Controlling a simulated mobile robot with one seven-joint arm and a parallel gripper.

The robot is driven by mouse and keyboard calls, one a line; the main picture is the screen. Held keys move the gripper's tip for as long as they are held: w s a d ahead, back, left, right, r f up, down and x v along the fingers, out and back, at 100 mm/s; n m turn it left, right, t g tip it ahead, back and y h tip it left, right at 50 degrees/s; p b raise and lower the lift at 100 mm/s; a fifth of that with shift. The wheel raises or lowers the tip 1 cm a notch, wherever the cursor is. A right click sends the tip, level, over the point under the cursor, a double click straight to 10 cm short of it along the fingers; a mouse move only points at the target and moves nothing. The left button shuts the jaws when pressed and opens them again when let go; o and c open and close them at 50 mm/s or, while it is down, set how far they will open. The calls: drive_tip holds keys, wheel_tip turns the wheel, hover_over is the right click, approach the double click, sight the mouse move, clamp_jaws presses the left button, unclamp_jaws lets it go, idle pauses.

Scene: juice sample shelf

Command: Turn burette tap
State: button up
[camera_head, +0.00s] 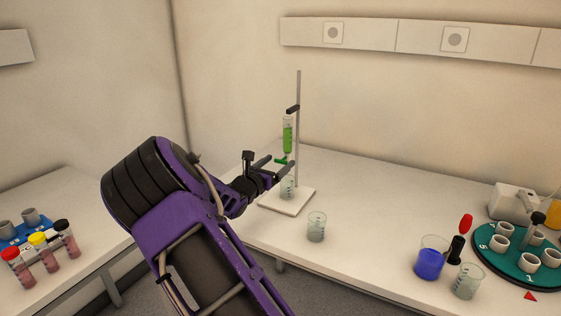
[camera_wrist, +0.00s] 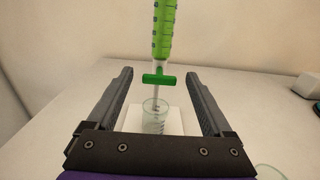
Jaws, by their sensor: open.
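The burette (camera_head: 288,133) holds green liquid and is clamped upright on a stand with a metal rod (camera_head: 298,110) and white base (camera_head: 288,201). Its green tap (camera_wrist: 159,79) lies crosswise in the wrist view, below the green column (camera_wrist: 162,30). The tap also shows in the head view (camera_head: 281,161). A clear beaker (camera_wrist: 154,116) stands under the burette tip on the base. My gripper (camera_wrist: 160,85) is open, with one finger on each side of the tap and a gap to both. Whether the fingertips reach as far as the tap is hard to tell.
A second beaker (camera_head: 316,227) stands on the bench right of the stand. Farther right are a blue-filled beaker (camera_head: 429,258), a clear beaker (camera_head: 467,281) and a green round rack (camera_head: 510,260). Capped tubes (camera_head: 40,250) stand on the left bench. Bench behind the second beaker is clear.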

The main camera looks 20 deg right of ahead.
sight(283, 159)
drive_tip(key=shift+x, duration=1.05)
clamp_jaws()
drive_tip(key=m+b, duration=0.2)
drive_tip(key=b, duration=0.1)
drive_tip(key=shift+f+b, duration=0.3)
drive_tip(key=shift+f, duration=0.05)
drive_tip(key=m+b, duration=0.2)
drive_tip(key=b, duration=0.1)
drive_tip(key=shift+s+r+m+b, duration=0.1)
drive_tip(key=shift+r+m+b, duration=0.25)
drive_tip(key=shift+m+b, duration=0.35)
unclamp_jaws()
